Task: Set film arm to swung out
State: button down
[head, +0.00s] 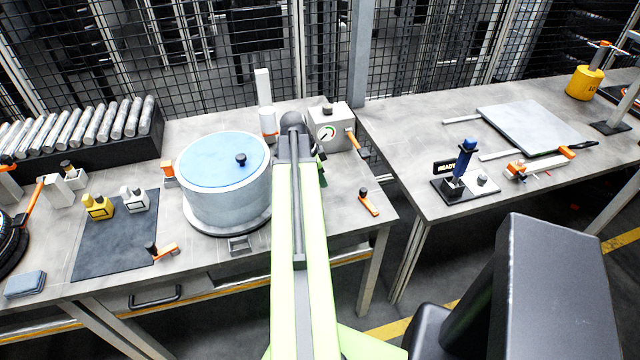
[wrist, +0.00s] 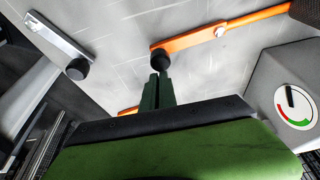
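No part is labelled as the film arm, and I cannot tell for sure which it is. In the wrist view an orange bar (wrist: 195,38) with a black knob (wrist: 160,58) at its left end lies just beyond my fingertips. A pale grey bar (wrist: 58,36) with a black knob is at upper left. My gripper (wrist: 157,78) has its dark green fingers close together, with nothing seen between them. The tips look close to the orange bar's knob; I cannot tell whether they touch. In the head view my arm mostly hides the gripper.
A drum with a blue lid (head: 215,160) stands left of my arm. A gauge box (head: 328,128) with an orange lever (head: 353,141) stands to the right. A small orange lever (head: 369,204) lies near the bench's right edge. A second bench (head: 410,130) stands right.

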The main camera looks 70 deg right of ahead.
jog(key=shift+w+a, duration=0.15)
jog(key=shift+w, duration=0.05)
jog(key=shift+s+d, duration=0.25)
jog(key=shift+s, duration=0.25)
jog(key=s, duration=0.1)
jog(key=s+d, duration=0.1)
jog(key=shift+s+d, duration=0.2)
jog(key=shift+s, duration=0.1)
notch_tip(320, 180, up, 3)
jog(key=p, duration=0.3)
jog(key=shift+s+r, duration=0.1)
jog(key=w+p+v, duration=0.1)
jog(key=p+v, duration=0.5)
jog(key=shift+r, duration=0.25)
